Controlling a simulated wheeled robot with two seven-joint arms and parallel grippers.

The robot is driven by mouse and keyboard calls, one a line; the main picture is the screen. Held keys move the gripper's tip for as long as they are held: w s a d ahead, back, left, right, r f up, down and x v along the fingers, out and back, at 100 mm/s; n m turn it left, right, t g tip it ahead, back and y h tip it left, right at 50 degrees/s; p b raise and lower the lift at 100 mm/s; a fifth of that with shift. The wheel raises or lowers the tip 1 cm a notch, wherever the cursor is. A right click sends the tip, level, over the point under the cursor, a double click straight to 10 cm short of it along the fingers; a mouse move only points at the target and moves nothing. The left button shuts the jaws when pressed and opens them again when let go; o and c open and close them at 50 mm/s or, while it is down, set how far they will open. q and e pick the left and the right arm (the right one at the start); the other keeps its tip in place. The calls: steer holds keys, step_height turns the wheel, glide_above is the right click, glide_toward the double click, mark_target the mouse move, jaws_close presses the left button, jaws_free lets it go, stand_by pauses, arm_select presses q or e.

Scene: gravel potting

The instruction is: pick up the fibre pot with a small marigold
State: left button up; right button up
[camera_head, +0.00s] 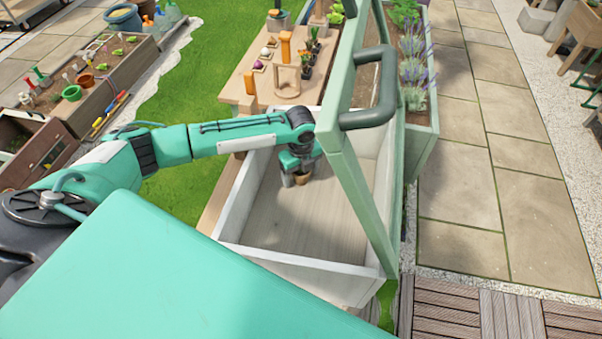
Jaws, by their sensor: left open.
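My left gripper (296,179) reaches down into a pale wooden box (262,254) and is open. A small brown pot (302,179) is at its fingertips, low in the box; it looks like the fibre pot. The gripper covers the pot's top, so I cannot tell whether a marigold grows in it or whether both fingers touch it. My right gripper is not in view.
A raised green frame with a dark handle (377,112) stands along the box's right side. Behind the box is a wooden table (240,88) with small plants and blocks. A lavender planter (424,139) is at the right. The box's near floor is bare.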

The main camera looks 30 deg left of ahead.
arm_select(q)
steer(key=shift+f, duration=0.1)
steer(key=c, duration=1.1)
